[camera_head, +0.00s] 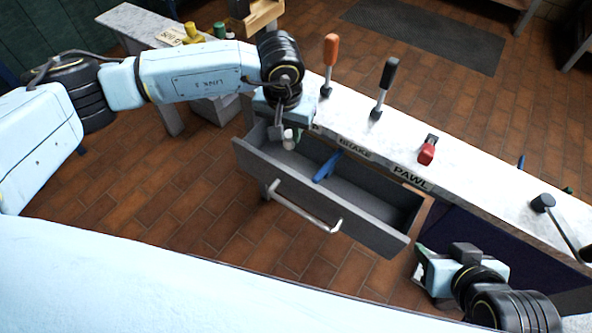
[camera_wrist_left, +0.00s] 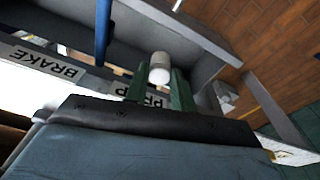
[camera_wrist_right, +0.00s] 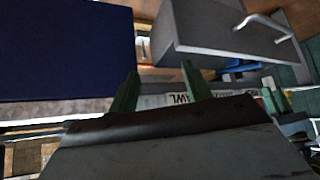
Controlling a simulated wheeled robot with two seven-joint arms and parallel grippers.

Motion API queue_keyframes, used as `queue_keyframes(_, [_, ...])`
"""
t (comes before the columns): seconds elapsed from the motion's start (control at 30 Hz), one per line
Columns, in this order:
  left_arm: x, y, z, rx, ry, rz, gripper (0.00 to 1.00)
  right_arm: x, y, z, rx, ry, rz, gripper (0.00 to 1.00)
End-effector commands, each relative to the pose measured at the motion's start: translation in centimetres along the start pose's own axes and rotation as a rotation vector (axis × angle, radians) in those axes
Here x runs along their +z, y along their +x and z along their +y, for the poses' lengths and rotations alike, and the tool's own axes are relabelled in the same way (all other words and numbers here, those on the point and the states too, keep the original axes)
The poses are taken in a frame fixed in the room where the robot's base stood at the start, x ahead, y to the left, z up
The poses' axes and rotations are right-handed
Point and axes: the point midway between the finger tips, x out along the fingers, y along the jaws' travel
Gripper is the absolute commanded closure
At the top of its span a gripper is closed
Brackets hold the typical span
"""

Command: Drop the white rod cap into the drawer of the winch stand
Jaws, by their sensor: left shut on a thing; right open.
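The white rod cap (camera_head: 289,139) is between the fingers of my left gripper (camera_head: 284,133), over the left end of the open drawer (camera_head: 335,218). In the left wrist view the cap (camera_wrist_left: 159,68) sits between the two green fingertips (camera_wrist_left: 159,84), with the drawer's grey interior around and beyond it. My left gripper is shut on the cap. My right gripper (camera_head: 420,262) is open and empty, to the right of the drawer's right end. Its green fingers (camera_wrist_right: 158,85) show apart in the right wrist view.
A blue object (camera_head: 327,167) lies in the drawer. The winch stand top (camera_head: 400,135) carries an orange-handled lever (camera_head: 330,52), a black-handled lever (camera_head: 388,75), a red one (camera_head: 427,152) and a crank (camera_head: 543,203). A side bench (camera_head: 140,25) stands at the back left.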

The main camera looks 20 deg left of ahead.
Motion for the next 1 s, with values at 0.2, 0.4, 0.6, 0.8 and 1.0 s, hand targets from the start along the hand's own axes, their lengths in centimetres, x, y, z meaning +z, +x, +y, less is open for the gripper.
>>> queue_keyframes(0.2, [0.6, 4.2, 0.0, 0.000, 0.000, -0.004, 0.97, -5.1, 0.3, -1.0, -0.025, -0.007, 0.289, 0.51])
queue_keyframes(0.4, [1.0, 7.4, 0.0, -0.001, 0.000, -0.003, 0.97, -9.3, -0.9, -1.9, -0.047, -0.007, 0.544, 0.51])
queue_keyframes(0.6, [1.2, 9.2, 0.0, 0.000, 0.000, -0.001, 0.97, -11.9, -2.5, -2.5, -0.063, -0.005, 0.720, 0.51])
queue_keyframes(0.8, [1.3, 10.1, 0.0, 0.000, 0.001, -0.002, 0.97, -13.0, -3.4, -2.7, -0.070, -0.003, 0.800, 0.51])
queue_keyframes(1.0, [1.6, 12.3, 0.0, 0.000, 0.000, -0.001, 0.97, -14.9, -5.5, -3.2, -0.088, 0.003, 0.985, 0.51])
